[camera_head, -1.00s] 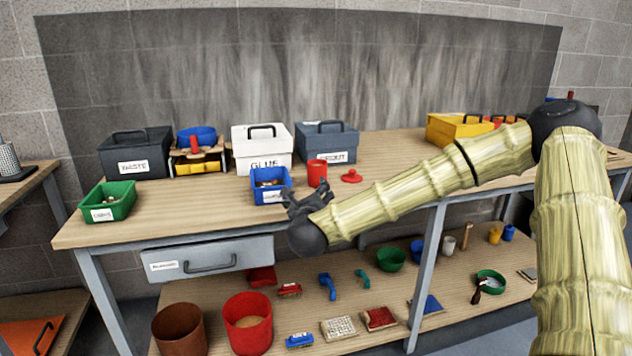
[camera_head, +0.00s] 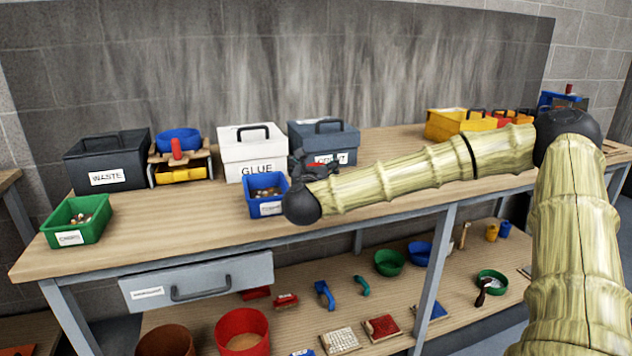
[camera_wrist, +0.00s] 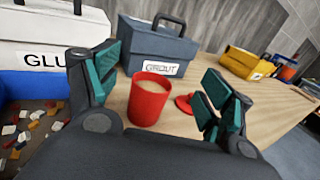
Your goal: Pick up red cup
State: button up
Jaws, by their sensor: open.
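The red cup (camera_wrist: 150,98) stands upright on the workbench (camera_wrist: 212,98) in the wrist view, with something pale inside it. A red lid with a knob (camera_wrist: 186,102) lies on the bench just right of it. My gripper (camera_wrist: 158,88) is open, with one teal-padded finger to the left of the cup and the other to the right, beyond the lid. The cup is not held. In the head view my gripper (camera_head: 312,165) is in front of the grout box and hides the cup and lid.
The dark grout box (camera_wrist: 152,52) stands close behind the cup. The white glue box (camera_head: 252,150) and a blue bin of tile pieces (camera_head: 266,194) are to the left. A yellow box (camera_head: 458,124) stands farther right. The bench between the grout and yellow boxes is mostly clear.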

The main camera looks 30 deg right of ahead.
notch_tip(320, 180, down, 5)
jog(key=shift+d+r, duration=0.1)
jog(key=shift+r, duration=0.1)
jog(key=shift+p+x, duration=0.35)
jog(key=shift+x, duration=3.4)
jog(key=c, duration=1.3)
